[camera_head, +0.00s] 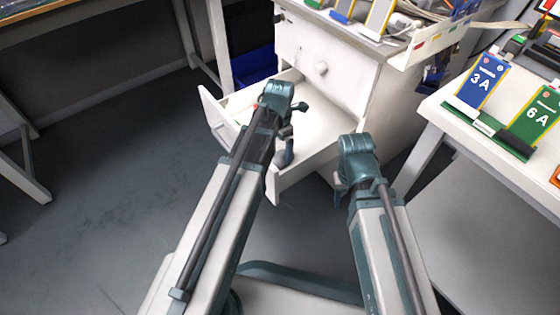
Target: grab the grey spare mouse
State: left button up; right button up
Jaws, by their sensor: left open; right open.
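A white drawer (312,160) stands pulled out from the white cabinet (345,85). I cannot make out the grey spare mouse; my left arm covers part of the drawer's inside. My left gripper (286,152) is over the open drawer, pointing down, and looks empty. My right gripper (338,198) is open, to the right of the drawer's front right corner, and is mostly hidden behind its own wrist.
A small red thing (256,106) shows at the drawer's left side. The cabinet top holds coloured holders and cables. A white table (445,115) at right carries a blue 3A holder (480,85) and a green 6A holder (537,120). The floor at left is clear.

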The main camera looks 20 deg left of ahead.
aim_at(280, 155)
pick_arm(q)
notch_tip(280, 155, down, 4)
jog(key=b, duration=0.3)
jog(key=shift+f+b, duration=0.25)
jog(key=shift+b, duration=0.15)
jog(key=shift+r, duration=0.1)
jog(key=c, duration=1.3)
notch_tip(280, 155, up, 10)
jog(key=p, duration=1)
jog(key=shift+r, duration=0.1)
